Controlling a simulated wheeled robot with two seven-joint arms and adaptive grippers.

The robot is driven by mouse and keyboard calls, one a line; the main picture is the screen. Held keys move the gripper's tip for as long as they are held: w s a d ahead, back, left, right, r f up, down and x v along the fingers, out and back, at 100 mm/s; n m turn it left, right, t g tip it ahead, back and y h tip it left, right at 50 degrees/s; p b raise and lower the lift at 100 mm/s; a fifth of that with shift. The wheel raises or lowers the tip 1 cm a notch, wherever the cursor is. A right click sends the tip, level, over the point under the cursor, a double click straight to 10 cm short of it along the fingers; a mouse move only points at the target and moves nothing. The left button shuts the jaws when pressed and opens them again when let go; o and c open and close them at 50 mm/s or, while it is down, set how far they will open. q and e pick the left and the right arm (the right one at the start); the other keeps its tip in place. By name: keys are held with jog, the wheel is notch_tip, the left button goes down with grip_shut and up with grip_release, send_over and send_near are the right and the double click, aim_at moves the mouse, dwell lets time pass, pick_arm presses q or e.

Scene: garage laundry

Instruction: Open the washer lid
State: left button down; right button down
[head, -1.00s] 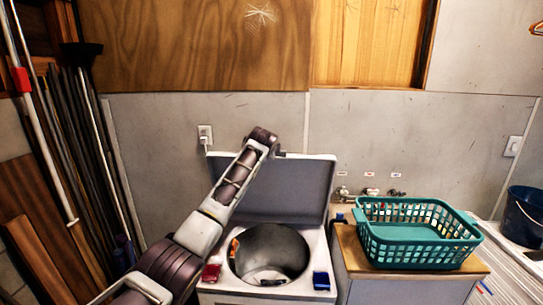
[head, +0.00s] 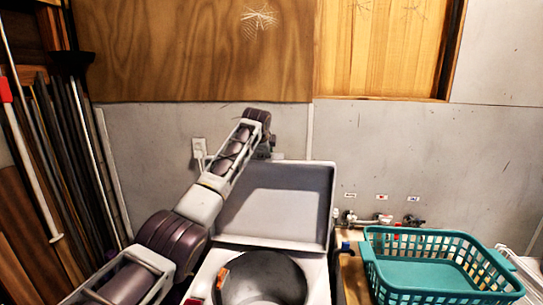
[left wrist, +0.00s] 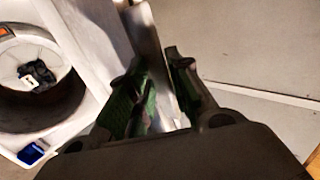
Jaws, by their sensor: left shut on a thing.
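The washer lid (head: 275,205) stands raised and open behind the washer's round drum opening (head: 262,280), close to the grey wall. My left arm reaches across the lid's left side, and my left gripper (head: 268,150) is at its top edge, partly hidden by my wrist. In the left wrist view, the left gripper (left wrist: 160,100) has its two fingers on either side of the lid's edge (left wrist: 148,35) and is shut on it. The drum (left wrist: 40,95) shows there too, with a small dark item (left wrist: 38,74) inside. My right gripper is out of view.
A teal laundry basket (head: 430,265) stands right of the washer, below wall taps (head: 382,218). A blue item (left wrist: 32,153) lies on the washer top. Poles and boards (head: 85,160) lean at the left. A wall outlet (head: 199,148) is behind my arm.

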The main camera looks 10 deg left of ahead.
pick_arm(q)
jog(key=shift+w+f+g, duration=0.3)
jog(key=shift+w+f, duration=0.1)
jog(key=shift+f, duration=0.05)
jog(key=c, duration=1.6)
grip_release()
jog(key=shift+o, duration=0.2)
jog(key=shift+w, duration=0.15)
jog(key=shift+r, duration=0.25)
jog(key=shift+r, duration=0.1)
jog(key=v, duration=1.1)
jog(key=shift+s, duration=0.4)
